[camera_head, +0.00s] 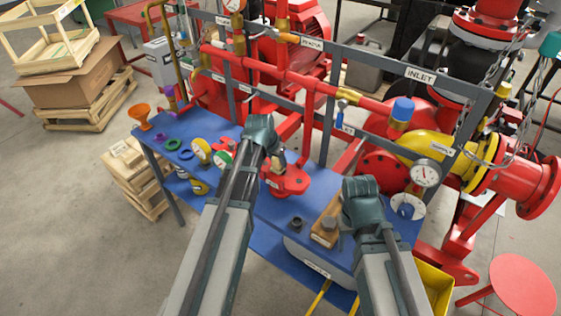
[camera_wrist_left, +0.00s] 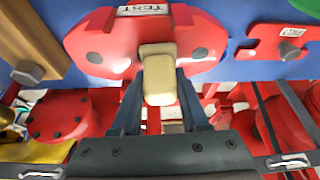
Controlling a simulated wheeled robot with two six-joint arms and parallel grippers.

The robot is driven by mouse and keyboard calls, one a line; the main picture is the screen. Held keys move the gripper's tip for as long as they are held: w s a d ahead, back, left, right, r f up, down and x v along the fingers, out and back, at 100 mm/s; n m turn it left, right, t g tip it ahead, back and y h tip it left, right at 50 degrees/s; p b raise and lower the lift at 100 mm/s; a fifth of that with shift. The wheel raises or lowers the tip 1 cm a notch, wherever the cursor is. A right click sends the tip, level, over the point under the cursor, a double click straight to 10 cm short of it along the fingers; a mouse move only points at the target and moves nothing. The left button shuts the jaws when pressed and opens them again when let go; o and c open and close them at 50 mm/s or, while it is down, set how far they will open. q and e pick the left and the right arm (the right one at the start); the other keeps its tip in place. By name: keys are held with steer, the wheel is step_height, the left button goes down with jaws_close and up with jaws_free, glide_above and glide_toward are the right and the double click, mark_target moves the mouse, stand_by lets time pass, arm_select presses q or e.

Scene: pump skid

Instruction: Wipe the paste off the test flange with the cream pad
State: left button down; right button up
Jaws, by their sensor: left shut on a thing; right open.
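The red test flange (camera_head: 290,182) stands on the blue bench in the middle of the head view. In the left wrist view the flange (camera_wrist_left: 98,48) fills the top, with a TEST label. My left gripper (camera_wrist_left: 158,85) is shut on the cream pad (camera_wrist_left: 158,75). The pad is in front of the flange face and overlaps it; I cannot tell whether they touch. Pale patches show on the flange beside the pad; I cannot tell whether they are paste or shine. My right gripper (camera_head: 362,200) is over the bench's right part, its fingers mostly hidden.
A wooden block (camera_head: 325,232) and a dark fitting (camera_head: 296,224) sit near my right gripper. An orange funnel (camera_head: 141,113) and rings are at the bench's left. Red pipes and the grey frame (camera_head: 420,75) with its INLET label rise behind the bench.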

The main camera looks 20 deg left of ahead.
arm_select(q)
steer(key=shift+a, duration=0.15)
steer(key=shift+w+a, duration=0.3)
steer(key=shift+a, duration=0.45)
steer(key=shift+w+a, duration=0.25)
steer(key=shift+a, duration=0.5)
steer(key=shift+f, duration=0.1)
steer(key=shift+s, duration=0.1)
steer(key=shift+s+d, duration=0.25)
steer(key=shift+d, duration=0.45)
steer(key=shift+s+d, duration=0.2)
steer(key=shift+d, duration=0.75)
steer(key=c, duration=1.6)
jaws_free()
steer(key=shift+s+d, duration=0.35)
steer(key=shift+d, duration=0.45)
steer(key=shift+s+d, duration=0.3)
steer(key=shift+d, duration=0.45)
